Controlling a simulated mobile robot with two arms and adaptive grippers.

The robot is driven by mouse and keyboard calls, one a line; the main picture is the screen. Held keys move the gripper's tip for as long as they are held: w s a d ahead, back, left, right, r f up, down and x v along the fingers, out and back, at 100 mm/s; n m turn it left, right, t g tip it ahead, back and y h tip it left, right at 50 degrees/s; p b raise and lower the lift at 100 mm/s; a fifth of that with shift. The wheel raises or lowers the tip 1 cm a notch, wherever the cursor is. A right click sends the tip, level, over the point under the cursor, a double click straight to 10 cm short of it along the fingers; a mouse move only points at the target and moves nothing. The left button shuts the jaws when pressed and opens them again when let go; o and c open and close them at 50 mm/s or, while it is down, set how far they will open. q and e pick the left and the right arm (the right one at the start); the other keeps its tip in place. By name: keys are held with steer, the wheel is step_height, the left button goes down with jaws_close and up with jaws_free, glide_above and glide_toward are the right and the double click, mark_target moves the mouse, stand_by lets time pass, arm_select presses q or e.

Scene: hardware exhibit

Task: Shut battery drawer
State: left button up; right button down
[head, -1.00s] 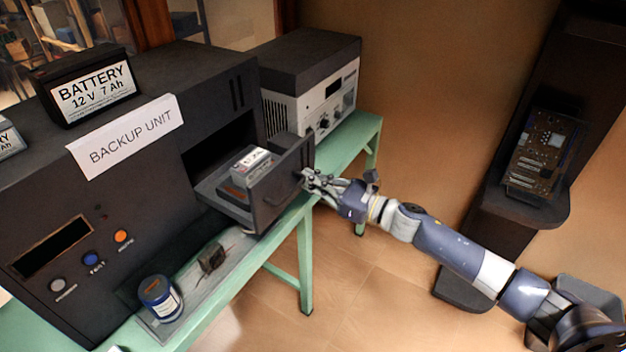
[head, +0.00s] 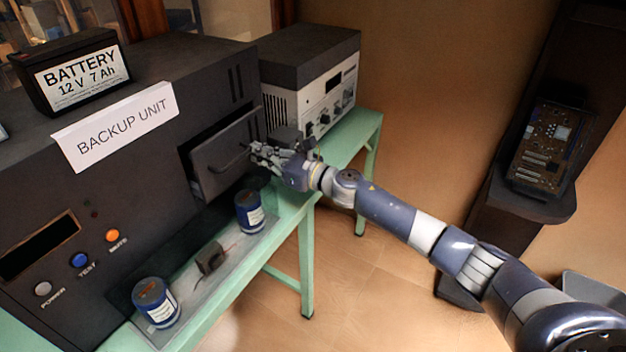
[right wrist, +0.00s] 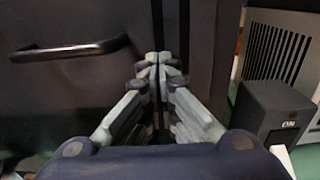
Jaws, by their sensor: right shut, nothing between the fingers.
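My left gripper is not in view.
Two blue cans (head: 250,211) (head: 156,302) and a small dark block (head: 210,257) sit on a clear tray below the drawer. A grey device (head: 310,90) stands right of the unit on the green table (head: 350,135). A battery (head: 75,75) sits on top.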

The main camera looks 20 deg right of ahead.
mark_target(253, 164)
steer(key=b+x, duration=0.1)
steer(key=x, duration=0.2)
steer(key=shift+w+a, duration=0.1)
steer(key=shift+w, duration=0.05)
steer(key=shift+r, duration=0.3)
